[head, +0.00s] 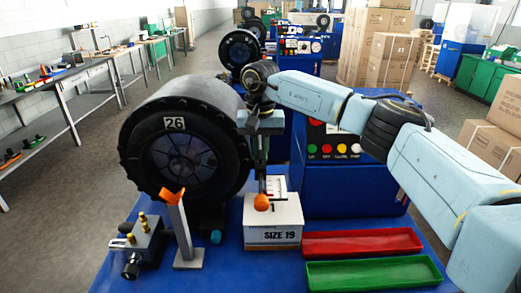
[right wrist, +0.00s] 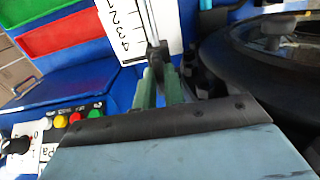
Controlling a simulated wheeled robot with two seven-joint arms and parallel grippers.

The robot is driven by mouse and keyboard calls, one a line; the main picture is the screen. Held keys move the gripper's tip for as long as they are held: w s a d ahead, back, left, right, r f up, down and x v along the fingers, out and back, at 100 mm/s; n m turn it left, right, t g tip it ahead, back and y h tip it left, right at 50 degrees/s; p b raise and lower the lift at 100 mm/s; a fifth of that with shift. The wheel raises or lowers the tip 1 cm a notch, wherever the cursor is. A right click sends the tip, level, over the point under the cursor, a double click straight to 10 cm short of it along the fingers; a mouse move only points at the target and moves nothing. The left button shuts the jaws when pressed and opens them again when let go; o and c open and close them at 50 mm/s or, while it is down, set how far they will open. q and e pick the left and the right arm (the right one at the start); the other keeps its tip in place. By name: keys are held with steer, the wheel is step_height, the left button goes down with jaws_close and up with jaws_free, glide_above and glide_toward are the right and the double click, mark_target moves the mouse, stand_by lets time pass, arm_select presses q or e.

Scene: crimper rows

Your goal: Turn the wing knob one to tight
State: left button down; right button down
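My right gripper (head: 261,160) points down from above, between the large black wheel-like head marked 26 (head: 185,145) and the blue machine front. In the right wrist view, its two green fingers (right wrist: 162,85) stand a small gap apart, on either side of a dark grey part at the foot of a thin grey rod (right wrist: 151,22). I cannot tell whether they grip it. An orange ball (head: 261,202) shows just below the gripper in the head view. I cannot pick out the wing knob for certain; the fingers may hide it. My left gripper is out of view.
A white box marked SIZE 19 (head: 272,235) stands below the gripper. A red tray (head: 362,242) and a green tray (head: 375,272) lie to the right. A grey post with an orange V top (head: 173,196) and a grey block with brass pins (head: 140,240) stand at left.

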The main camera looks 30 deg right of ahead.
steer(key=shift+m, duration=0.3)
steer(key=m+p, duration=0.1)
steer(key=m, duration=0.2)
steer(key=shift+r+m, duration=0.1)
steer(key=shift+m, duration=0.3)
steer(key=m+p, duration=0.1)
steer(key=m, duration=0.3)
steer(key=m+p, duration=0.1)
steer(key=m, duration=0.8)
steer(key=shift+m, duration=0.3)
stand_by(0.3)
steer(key=c, duration=1.5)
jaws_free()
